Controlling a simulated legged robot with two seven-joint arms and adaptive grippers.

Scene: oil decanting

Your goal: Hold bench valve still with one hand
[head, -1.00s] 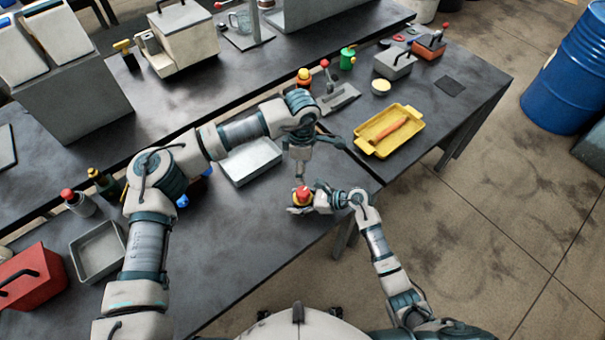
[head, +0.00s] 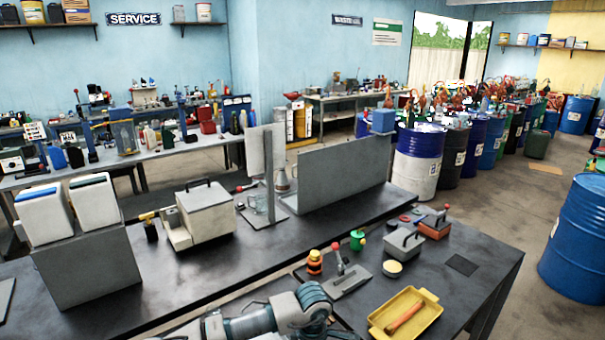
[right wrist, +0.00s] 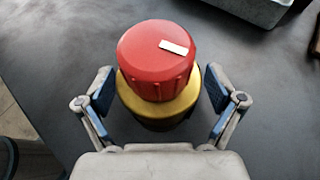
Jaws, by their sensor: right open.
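A white mark shows on the cap. My left gripper is out of view; only part of an arm shows at the bottom of the head view.
A yellow tray (head: 431,293) with an orange-brown handle-like object lies right of the lever. An orange bottle (head: 314,263), a green can (head: 357,240) and a grey handled box (head: 404,242) stand nearby. Blue drums (head: 577,245) stand on the floor at the right.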

